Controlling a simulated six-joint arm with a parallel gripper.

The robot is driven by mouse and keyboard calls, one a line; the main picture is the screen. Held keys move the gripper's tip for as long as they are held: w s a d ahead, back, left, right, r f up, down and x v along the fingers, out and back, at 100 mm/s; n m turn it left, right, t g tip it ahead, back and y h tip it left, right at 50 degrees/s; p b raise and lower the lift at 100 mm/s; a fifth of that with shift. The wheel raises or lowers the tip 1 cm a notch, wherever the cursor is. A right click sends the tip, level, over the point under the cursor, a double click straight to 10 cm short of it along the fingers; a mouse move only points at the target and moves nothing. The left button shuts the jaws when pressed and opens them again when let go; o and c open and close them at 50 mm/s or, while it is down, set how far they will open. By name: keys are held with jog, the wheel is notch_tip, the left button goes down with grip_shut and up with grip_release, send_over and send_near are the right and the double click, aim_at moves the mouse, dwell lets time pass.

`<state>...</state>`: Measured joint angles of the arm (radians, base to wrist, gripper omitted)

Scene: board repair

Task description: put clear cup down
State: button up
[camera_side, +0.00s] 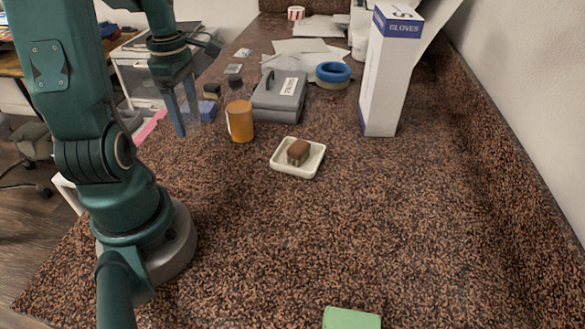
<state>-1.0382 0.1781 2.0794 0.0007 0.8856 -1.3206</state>
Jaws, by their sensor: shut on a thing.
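My gripper (187,121) points downward at the left side of the counter, its blue fingers closed on the clear cup (199,105). The cup is see-through and small in this view, so its outline is faint. I cannot tell whether its base touches the counter. The gripper is to the left of the orange cylinder (240,121), with a small gap between them.
A grey case (279,95) stands behind the orange cylinder. A white dish (284,167) holds a brown block (298,151). A tall glove box (390,75) stands at right. A green block (351,318) lies in front. The counter's middle foreground is clear.

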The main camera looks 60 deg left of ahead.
jog(key=shift+f, duration=3.05)
jog(key=shift+f, duration=0.15)
jog(key=o, duration=1.5)
